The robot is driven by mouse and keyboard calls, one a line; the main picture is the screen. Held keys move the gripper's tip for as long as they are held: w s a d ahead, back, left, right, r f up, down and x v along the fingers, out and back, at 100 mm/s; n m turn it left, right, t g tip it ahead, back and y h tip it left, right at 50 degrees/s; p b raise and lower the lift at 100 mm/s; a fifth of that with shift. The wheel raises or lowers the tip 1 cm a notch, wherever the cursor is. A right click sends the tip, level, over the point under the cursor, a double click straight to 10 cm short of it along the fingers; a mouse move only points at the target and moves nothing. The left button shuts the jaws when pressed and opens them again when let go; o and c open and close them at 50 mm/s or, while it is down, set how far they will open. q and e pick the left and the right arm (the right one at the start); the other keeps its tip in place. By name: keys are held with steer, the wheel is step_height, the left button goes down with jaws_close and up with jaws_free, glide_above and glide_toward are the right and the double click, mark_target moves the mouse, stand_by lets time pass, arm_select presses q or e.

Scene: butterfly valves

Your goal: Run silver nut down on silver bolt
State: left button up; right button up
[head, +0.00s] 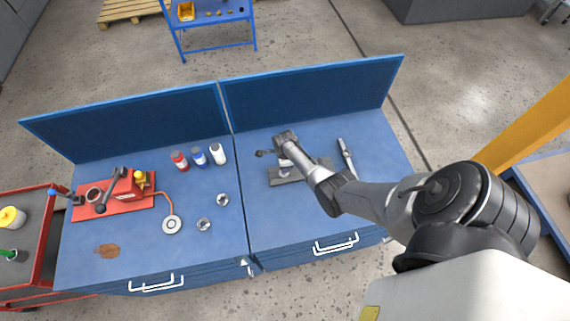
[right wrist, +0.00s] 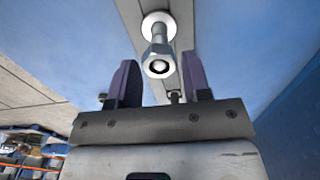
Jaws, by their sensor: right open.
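The silver bolt (right wrist: 159,32) stands out from a pale round washer on a grey metal bar in the right wrist view. The silver hex nut (right wrist: 158,65) sits around the bolt's near end, and the bolt's tip shows in its hole. My right gripper (right wrist: 159,70) is open. Its two dark fingers are on the left and right of the nut with gaps, not touching it. In the head view my right gripper (head: 285,139) is above the grey fixture (head: 285,179) on the right bench; my arm hides the bolt and nut there. My left gripper is not in view.
A grey tool (head: 346,154) lies right of the fixture. On the left bench are a red valve rig (head: 112,205), several small bottles (head: 199,156), two silver round parts (head: 222,199) and a gauge (head: 172,224). Blue back panels (head: 310,103) stand behind. The bench front is mostly clear.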

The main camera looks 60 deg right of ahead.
steer(key=n, duration=0.4)
steer(key=shift+d+n, duration=0.1)
steer(key=shift+n, duration=0.3)
steer(key=n, duration=0.3)
steer(key=shift+w, duration=0.15)
steer(key=n, duration=0.6)
steer(key=shift+w+d, duration=0.15)
steer(key=c, duration=0.8)
steer(key=m, duration=0.5)
steer(key=shift+a, duration=0.2)
steer(key=m, duration=0.6)
steer(key=shift+s+a+m, duration=0.1)
steer(key=shift+s+m, duration=0.15)
steer(key=shift+m, duration=0.15)
steer(key=m, duration=0.6)
steer(key=shift+s+a+m, duration=0.15)
steer(key=shift+m, duration=0.15)
steer(key=m, duration=0.5)
steer(key=shift+s, duration=0.1)
